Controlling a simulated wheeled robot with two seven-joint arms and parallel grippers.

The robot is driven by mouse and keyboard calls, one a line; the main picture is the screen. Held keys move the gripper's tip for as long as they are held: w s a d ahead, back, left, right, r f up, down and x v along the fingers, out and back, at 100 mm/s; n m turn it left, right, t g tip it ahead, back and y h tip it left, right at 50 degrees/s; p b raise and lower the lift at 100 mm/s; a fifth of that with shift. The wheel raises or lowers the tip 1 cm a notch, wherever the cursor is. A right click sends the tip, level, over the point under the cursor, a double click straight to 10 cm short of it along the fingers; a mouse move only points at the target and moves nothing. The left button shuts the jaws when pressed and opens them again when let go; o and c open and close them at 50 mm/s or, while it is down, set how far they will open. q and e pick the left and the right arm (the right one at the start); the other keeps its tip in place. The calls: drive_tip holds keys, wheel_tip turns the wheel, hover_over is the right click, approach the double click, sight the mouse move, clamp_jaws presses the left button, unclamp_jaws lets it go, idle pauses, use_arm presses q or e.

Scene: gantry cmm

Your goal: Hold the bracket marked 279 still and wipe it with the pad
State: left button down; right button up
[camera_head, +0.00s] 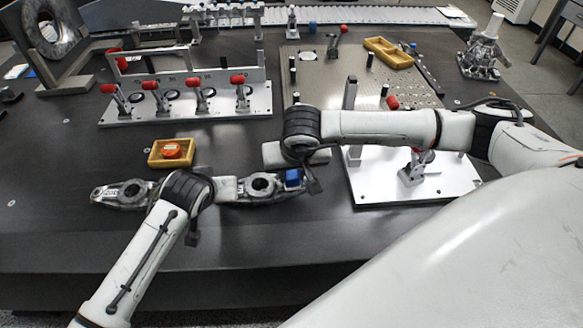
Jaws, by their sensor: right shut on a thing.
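Grey metal bracket parts with round bosses lie on the dark table on both sides of my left wrist; one bracket end (120,194) is at left, another (262,187) at right. I cannot tell whether they are one bracket or two, and no number is legible. My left gripper (195,215) is over the middle of this metalwork, mostly hidden by its wrist, so its grip is unclear. My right gripper (308,178) points down at the bracket's right end, shut on the blue pad (292,178). The pad is at that end; contact is hard to tell.
A yellow tray with an orange-red item (171,152) sits behind the left bracket end. A fixture with several red-handled clamps (190,105) stands behind it. A white plate with a clamp (415,180) is under my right forearm. The table's front strip is clear.

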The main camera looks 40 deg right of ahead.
sight(292, 175)
use_arm(q)
drive_tip(key=shift+a+f, duration=0.2)
drive_tip(key=shift+f, duration=0.2)
use_arm(e)
drive_tip(key=shift+s+f, duration=0.1)
drive_tip(key=shift+s, duration=0.05)
drive_tip(key=shift+r, duration=3.05)
